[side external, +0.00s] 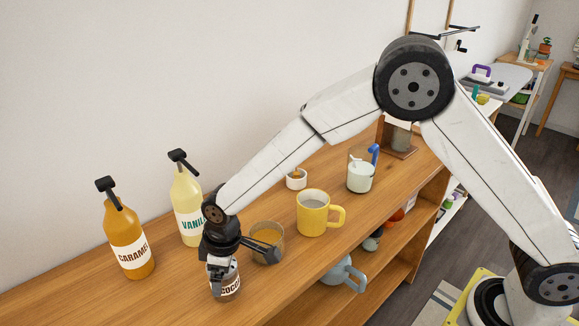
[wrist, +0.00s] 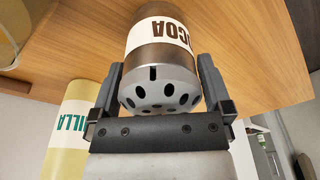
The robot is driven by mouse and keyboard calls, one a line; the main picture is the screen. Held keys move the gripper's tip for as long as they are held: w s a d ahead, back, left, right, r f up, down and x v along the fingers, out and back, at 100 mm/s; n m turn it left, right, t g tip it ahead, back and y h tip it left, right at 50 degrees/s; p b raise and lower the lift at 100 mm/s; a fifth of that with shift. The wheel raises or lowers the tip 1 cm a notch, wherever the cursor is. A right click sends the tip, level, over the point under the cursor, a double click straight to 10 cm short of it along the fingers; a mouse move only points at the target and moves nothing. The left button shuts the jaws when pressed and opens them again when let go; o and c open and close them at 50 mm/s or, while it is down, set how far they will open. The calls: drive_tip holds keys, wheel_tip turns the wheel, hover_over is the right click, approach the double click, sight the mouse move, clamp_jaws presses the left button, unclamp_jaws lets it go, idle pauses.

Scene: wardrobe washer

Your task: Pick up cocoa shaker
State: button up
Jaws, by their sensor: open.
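The cocoa shaker (side external: 229,287) is a dark metal can with a white COCOA label, standing on the wooden shelf top near its front edge. In the wrist view the cocoa shaker (wrist: 161,60) shows its grey perforated lid facing my gripper. My gripper (side external: 222,272) is directly at the shaker's top, pointing down. In the wrist view my gripper (wrist: 160,85) is open, with one finger on each side of the lid. A small gap seems to show at the left finger; whether the right finger touches cannot be told. The shaker's upper part is partly hidden in the side view.
A caramel bottle (side external: 127,240) and a vanilla bottle (side external: 187,207) stand behind to the left. A glass cup (side external: 268,245) stands close to the right of my gripper. Farther right are a yellow mug (side external: 313,213), a small white cup (side external: 296,179) and a glass jar (side external: 360,177).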

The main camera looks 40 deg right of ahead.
drive_tip(key=c, duration=1.1)
drive_tip(key=shift+r, duration=0.2)
drive_tip(key=shift+r, duration=0.55)
drive_tip(key=shift+s+d+r, duration=0.95)
drive_tip(key=shift+s+r, duration=0.95)
drive_tip(key=shift+s, duration=0.2)
drive_tip(key=shift+s+d+r, duration=1)
drive_tip(key=shift+s+r, duration=0.95)
drive_tip(key=shift+s, duration=0.2)
drive_tip(key=shift+s+d+r, duration=0.95)
drive_tip(key=shift+s+r, duration=0.95)
drive_tip(key=shift+s, duration=0.2)
